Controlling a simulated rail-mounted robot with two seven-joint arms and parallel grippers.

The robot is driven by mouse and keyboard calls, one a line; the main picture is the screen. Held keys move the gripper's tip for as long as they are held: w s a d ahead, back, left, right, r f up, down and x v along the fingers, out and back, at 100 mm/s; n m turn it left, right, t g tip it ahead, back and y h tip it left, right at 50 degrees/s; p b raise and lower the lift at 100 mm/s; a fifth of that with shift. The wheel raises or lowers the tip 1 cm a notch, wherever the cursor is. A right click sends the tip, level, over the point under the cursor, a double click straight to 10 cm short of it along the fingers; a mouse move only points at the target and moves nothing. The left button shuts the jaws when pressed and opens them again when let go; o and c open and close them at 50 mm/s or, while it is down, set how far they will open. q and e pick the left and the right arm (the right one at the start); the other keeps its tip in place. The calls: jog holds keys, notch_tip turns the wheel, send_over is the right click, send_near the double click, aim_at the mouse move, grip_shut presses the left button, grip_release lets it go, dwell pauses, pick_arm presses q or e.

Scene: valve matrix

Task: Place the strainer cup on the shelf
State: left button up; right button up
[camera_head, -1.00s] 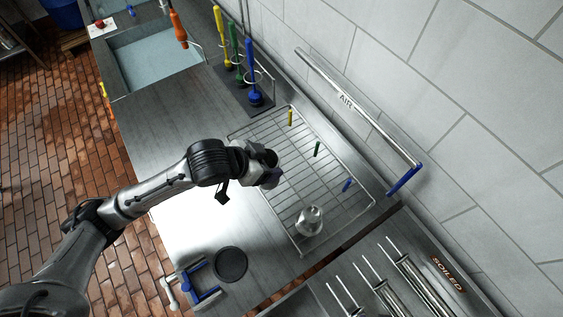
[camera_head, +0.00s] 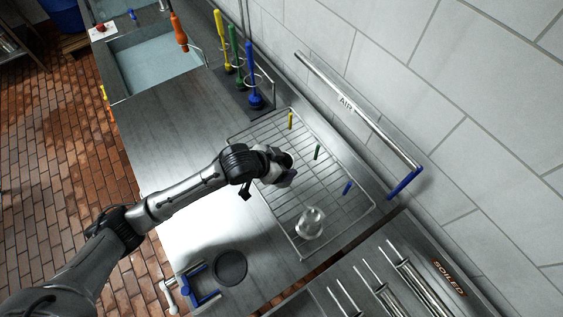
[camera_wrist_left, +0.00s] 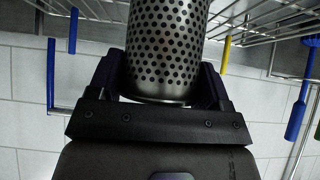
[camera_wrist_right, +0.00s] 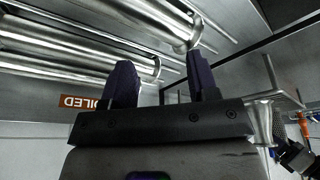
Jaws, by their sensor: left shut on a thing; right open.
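The strainer cup (camera_wrist_left: 168,45) is a perforated steel cylinder with a solid rim, filling the middle of the left wrist view. My left gripper (camera_wrist_left: 165,85) is shut on it, with one finger on each side. In the head view my left gripper (camera_head: 284,172) is over the wire shelf (camera_head: 268,150), and the cup is mostly hidden by the hand. I cannot tell whether the cup touches the wires. At the right of the right wrist view the perforated cup (camera_wrist_right: 279,127) shows small. My right gripper (camera_wrist_right: 160,82) is open and empty, near steel tubes.
A shiny steel vessel (camera_head: 310,223) stands on the shelf's near end. Yellow (camera_head: 291,120), green (camera_head: 317,152) and blue (camera_head: 347,187) markers line its wall side. An AIR rail (camera_head: 350,105) runs along the wall. A blue-handled clamp-like fixture (camera_head: 203,290) stands beside a dark disc (camera_head: 230,267).

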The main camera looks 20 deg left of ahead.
pick_arm(q)
jog(key=shift+f, duration=0.1)
jog(key=o, duration=0.7)
jog(key=shift+c, duration=0.2)
jog(key=o, duration=0.4)
pick_arm(e)
jog(key=shift+d, duration=0.15)
pick_arm(q)
jog(key=shift+a+r, duration=0.1)
jog(key=shift+r, duration=0.2)
jog(key=v, duration=1.1)
jog(key=shift+s+a+r, duration=0.15)
jog(key=shift+s, duration=0.15)
pick_arm(e)
jog(key=shift+r, duration=0.25)
